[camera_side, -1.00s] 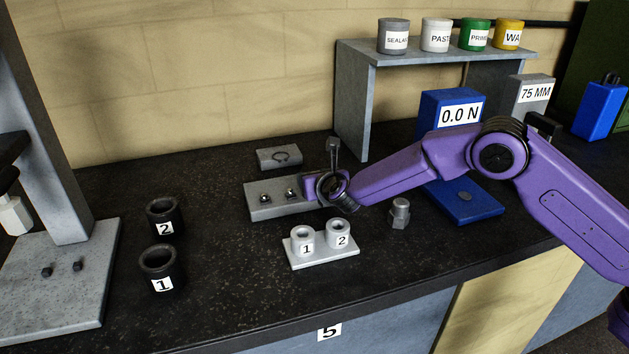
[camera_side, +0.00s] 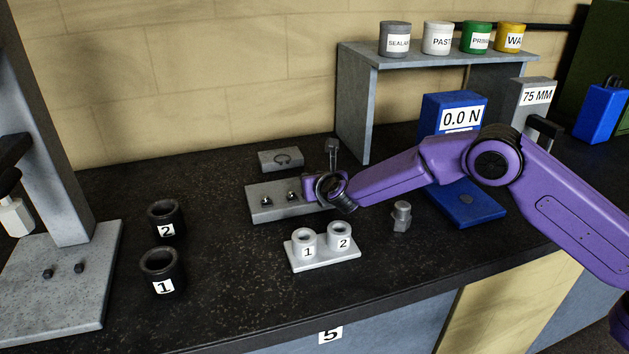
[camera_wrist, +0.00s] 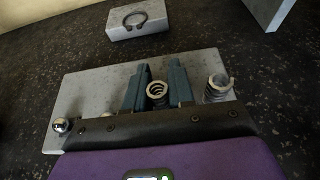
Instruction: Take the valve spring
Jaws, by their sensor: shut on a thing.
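The small coil valve spring (camera_wrist: 158,92) stands between the two teal fingers of my gripper (camera_wrist: 158,95) in the wrist view. My gripper is shut on it, over the grey plate (camera_wrist: 92,92). A second, wider coil spring (camera_wrist: 217,89) stands on the plate just right of the fingers. A shiny ball (camera_wrist: 62,126) is at the plate's left. In the side view the grey plate (camera_side: 267,213) shows two shiny balls, and my wrist hides the springs and fingertips.
A block with a ring clip (camera_side: 280,160) lies behind the plate. The white holder (camera_side: 322,262) with cups 1 and 2 stands in front. Black cups 2 (camera_side: 165,212) and 1 (camera_side: 160,260) stand left. A hex fitting (camera_side: 401,217) and the blue force gauge (camera_side: 453,118) are right.

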